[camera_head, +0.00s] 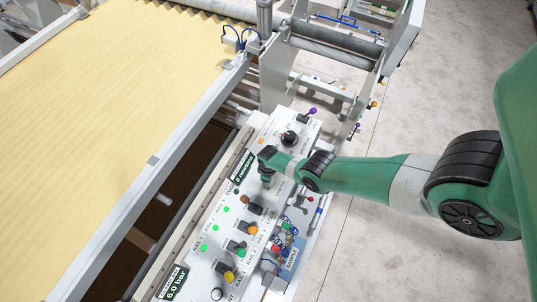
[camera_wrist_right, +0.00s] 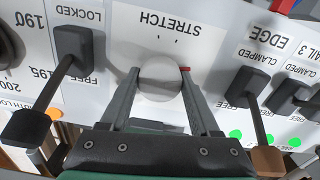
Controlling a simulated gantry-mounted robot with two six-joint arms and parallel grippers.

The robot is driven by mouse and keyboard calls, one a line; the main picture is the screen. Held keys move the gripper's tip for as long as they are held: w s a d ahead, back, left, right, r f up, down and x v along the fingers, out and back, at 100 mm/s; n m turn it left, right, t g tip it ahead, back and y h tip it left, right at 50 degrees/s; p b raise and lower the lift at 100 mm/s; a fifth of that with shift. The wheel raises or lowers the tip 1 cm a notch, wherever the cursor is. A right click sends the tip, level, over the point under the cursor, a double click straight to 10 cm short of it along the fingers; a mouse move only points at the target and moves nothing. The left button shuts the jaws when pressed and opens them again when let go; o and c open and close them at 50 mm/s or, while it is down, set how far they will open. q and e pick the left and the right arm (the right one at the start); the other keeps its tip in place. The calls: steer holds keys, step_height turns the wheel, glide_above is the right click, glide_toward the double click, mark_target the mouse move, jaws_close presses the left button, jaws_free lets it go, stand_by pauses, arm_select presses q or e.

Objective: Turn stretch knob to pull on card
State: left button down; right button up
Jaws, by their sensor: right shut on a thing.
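The stretch knob (camera_wrist_right: 160,79) is a round pale grey knob under the upside-down STRETCH label in the right wrist view. My right gripper (camera_wrist_right: 159,84) has one finger on each side of it and is shut on it. A small red mark (camera_wrist_right: 186,69) shows at the knob's right edge by the fingertip. In the head view my right gripper (camera_head: 267,181) reaches down to the panel and hides the knob. A dark card (camera_head: 243,173) with pale writing, too small to read surely, lies just left of the gripper. My left gripper is not in view.
A black LOCKED/FREE lever (camera_wrist_right: 72,50) stands left of the gripper and a CLAMPED/FREE lever (camera_wrist_right: 248,84) stands right. The white panel (camera_head: 222,218) carries several levers and green lamps. A dark 6.0 bar card (camera_head: 173,284) is at its near end. Yellow fabric (camera_head: 110,95) lies left.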

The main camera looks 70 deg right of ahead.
steer(key=shift+m, duration=0.3)
steer(key=m, duration=0.4)
steer(key=shift+m, duration=2)
steer(key=o, duration=1.4)
steer(key=shift+c, duration=0.2)
